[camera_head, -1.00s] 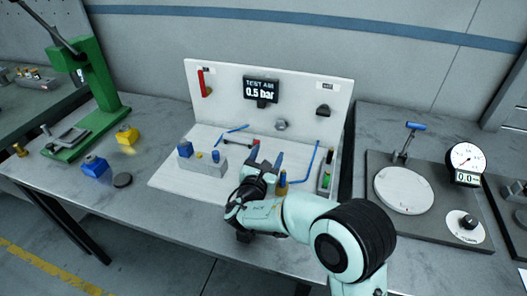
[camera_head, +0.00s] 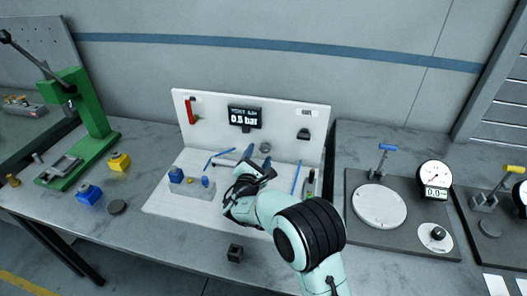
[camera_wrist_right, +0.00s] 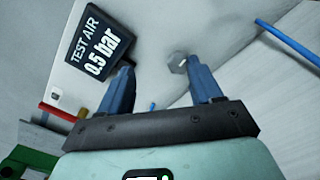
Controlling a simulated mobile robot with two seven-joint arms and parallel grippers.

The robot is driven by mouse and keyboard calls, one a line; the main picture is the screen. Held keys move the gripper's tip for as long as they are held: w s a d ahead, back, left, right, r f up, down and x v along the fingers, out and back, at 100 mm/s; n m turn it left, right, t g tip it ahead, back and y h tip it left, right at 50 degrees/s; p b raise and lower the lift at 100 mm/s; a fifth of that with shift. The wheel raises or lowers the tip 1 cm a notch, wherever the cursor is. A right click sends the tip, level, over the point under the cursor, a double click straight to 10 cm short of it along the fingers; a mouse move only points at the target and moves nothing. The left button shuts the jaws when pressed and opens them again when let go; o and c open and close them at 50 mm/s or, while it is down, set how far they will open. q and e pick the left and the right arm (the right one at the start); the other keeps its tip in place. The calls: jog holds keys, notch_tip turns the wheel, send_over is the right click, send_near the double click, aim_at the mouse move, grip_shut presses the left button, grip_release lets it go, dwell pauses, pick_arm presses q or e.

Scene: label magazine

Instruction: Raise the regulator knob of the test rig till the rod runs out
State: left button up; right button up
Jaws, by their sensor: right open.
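The test rig is a white base with an upright white back panel (camera_head: 215,112). The display (camera_head: 244,117) on the panel reads "TEST AIR 0.5 bar"; it also shows in the right wrist view (camera_wrist_right: 97,45). The grey regulator knob (camera_head: 265,147) sits on the panel below and right of the display. In the right wrist view the knob (camera_wrist_right: 179,62) lies ahead of my fingers, nearer the right-hand one. My right gripper (camera_head: 258,159) is open and empty in front of the knob, apparently apart from it. My arm hides part of the base; I cannot make out the rod.
A red lever (camera_head: 190,111) and a black knob (camera_head: 303,134) are on the panel. A grey block (camera_head: 195,187) with blue parts and blue tubes (camera_head: 297,177) are on the base. A green press (camera_head: 90,115) stands left, a dial gauge (camera_head: 434,174) right. A small dark box (camera_head: 235,253) is in front.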

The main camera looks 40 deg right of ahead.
send_near(264, 151)
jog(key=shift+x, duration=0.75)
pick_arm(q)
jog(key=shift+w+r+p, duration=0.2)
jog(key=shift+r+p, duration=0.3)
jog(key=shift+p, duration=0.05)
pick_arm(e)
jog(key=x, duration=0.7)
jog(key=shift+w+d+r, duration=0.1)
jog(key=shift+w+d, duration=0.05)
jog(key=shift+d, duration=0.1)
jog(key=shift+c, duration=0.3)
